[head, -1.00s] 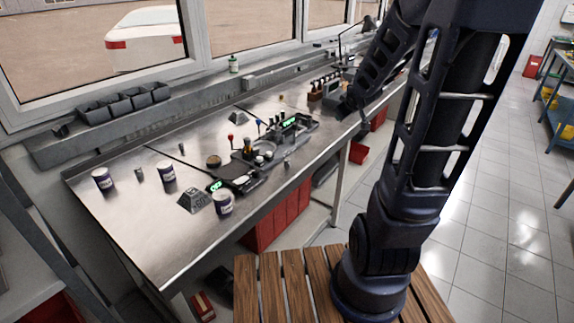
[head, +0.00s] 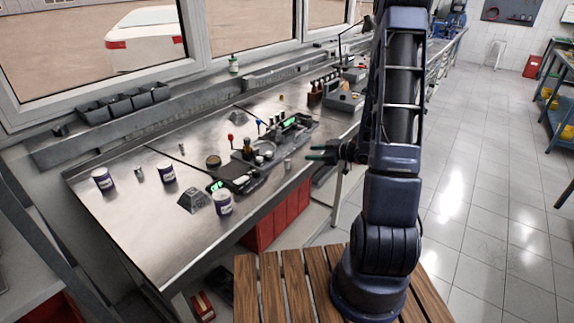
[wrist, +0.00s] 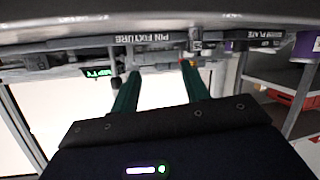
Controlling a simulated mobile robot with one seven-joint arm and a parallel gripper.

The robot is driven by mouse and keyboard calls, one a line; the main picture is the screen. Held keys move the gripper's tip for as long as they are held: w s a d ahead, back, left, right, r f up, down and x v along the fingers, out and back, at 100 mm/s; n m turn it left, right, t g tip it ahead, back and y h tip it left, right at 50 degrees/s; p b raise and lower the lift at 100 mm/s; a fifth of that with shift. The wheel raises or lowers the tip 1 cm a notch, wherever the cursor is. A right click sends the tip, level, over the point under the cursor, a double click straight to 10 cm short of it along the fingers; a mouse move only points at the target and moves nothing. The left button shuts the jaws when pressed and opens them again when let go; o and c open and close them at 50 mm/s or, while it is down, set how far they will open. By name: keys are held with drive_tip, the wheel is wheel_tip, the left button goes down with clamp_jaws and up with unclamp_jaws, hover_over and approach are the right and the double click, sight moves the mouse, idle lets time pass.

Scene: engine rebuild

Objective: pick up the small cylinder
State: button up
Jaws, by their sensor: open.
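A small grey cylinder (head: 287,164) stands upright near the front edge of the bench, beside the fixture with the green displays. Two similar small cylinders stand farther left, one between the white-and-purple cups (head: 139,174) and one behind them (head: 181,148). I cannot tell which one the task means. My gripper (head: 314,153) is at the bench's front edge, a little right of the nearest cylinder and apart from it, its green fingers pointing left. In the wrist view my gripper (wrist: 160,72) is open, with nothing between the fingers. That view looks upside down.
The fixture (head: 238,177) stands left of the nearest cylinder, with upright red- and blue-topped levers behind it. A cup (head: 223,203) and a dark block (head: 194,201) stand at the front left. The bench's left front (head: 150,235) is clear.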

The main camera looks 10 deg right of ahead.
sight(287, 159)
drive_tip(key=a+y, duration=0.1)
drive_tip(key=a, duration=0.1)
drive_tip(key=s+a+f+g+y, duration=0.1)
drive_tip(key=a+y, duration=0.1)
drive_tip(key=s+a+f+y, duration=0.1)
drive_tip(key=a, duration=0.1)
drive_tip(key=shift+s+a+f+g, duration=0.1)
drive_tip(key=shift+a+f+g, duration=0.15)
drive_tip(key=shift+g, duration=0.05)
drive_tip(key=shift+w+x, duration=0.15)
drive_tip(key=shift+x, duration=1.1)
drive_tip(key=shift+w+x, duration=0.15)
drive_tip(key=shift+x, duration=1.1)
drive_tip(key=shift+d, duration=0.1)
clamp_jaws()
